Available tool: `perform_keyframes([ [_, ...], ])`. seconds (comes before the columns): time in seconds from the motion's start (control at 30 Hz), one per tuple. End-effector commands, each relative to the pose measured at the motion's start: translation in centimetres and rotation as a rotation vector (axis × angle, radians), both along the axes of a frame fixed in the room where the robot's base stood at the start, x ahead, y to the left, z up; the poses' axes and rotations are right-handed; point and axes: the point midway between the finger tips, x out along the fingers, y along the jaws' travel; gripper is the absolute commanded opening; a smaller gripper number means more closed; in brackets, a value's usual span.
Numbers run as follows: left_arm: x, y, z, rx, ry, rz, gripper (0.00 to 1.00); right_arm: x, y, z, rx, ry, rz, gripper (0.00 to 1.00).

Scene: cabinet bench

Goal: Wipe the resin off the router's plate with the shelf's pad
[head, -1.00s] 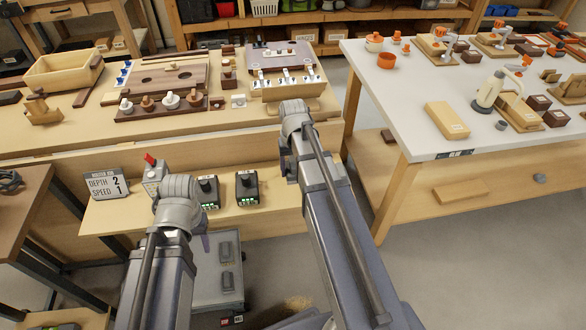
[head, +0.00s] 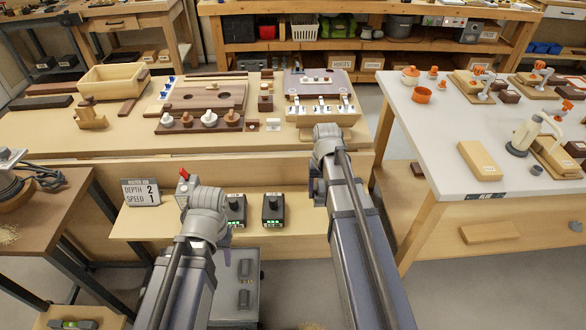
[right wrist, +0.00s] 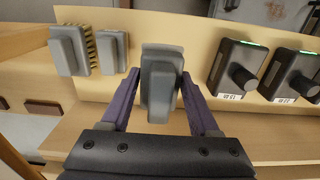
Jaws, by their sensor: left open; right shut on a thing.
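In the right wrist view, my right gripper (right wrist: 160,92) is shut on a grey pad (right wrist: 162,60), held between its two purple fingers above the wooden shelf. A router (head: 12,178) stands at the far left on a dark side table, partly cut off by the picture's edge. I cannot make out its plate or any resin on it. My left gripper (head: 227,252) is mostly hidden behind its own wrist, in front of the shelf (head: 140,222). It is open, and nothing shows in it.
A grey brush (right wrist: 72,50) and another grey block (right wrist: 113,52) lie on the shelf beside the held pad. Two dark boxes with green lights (head: 236,210) and a depth and speed sign (head: 140,191) stand there too. The bench above is crowded.

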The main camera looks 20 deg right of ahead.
Motion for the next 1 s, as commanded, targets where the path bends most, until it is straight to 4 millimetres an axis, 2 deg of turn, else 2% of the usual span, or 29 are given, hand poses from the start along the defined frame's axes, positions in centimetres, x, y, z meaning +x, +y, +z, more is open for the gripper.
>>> perform_keyframes([
  [0.17, 0.0, 0.0, 1.6, 0.0, 0.0, 0.0, 0.5, 0.0, 0.0, 1.6, 0.0, 0.0, 0.0, 0.17],
  [0.27, 0.0, 0.0, 3.4, 0.0, 0.0, 0.0, 0.5, 0.0, 0.0, 3.4, 0.0, 0.0, 0.0, 0.17],
  [0.5, 0.0, 0.0, 9.3, 0.0, 0.0, 0.001, 0.5, 0.0, 0.0, 9.3, 0.0, 0.0, 0.0, 0.17],
  [0.63, 0.0, 0.0, 11.9, 0.0, 0.0, 0.001, 0.5, 0.0, 0.0, 11.9, 0.0, 0.0, 0.0, 0.17],
  [0.77, 0.0, 0.0, 12.9, 0.0, 0.0, 0.001, 0.5, 0.0, 0.0, 12.9, 0.0, 0.0, 0.0, 0.17],
  [1.0, 0.0, 0.0, 12.6, 0.0, 0.0, 0.001, 0.5, 0.0, 0.0, 12.6, 0.0, 0.0, 0.0, 0.17],
])
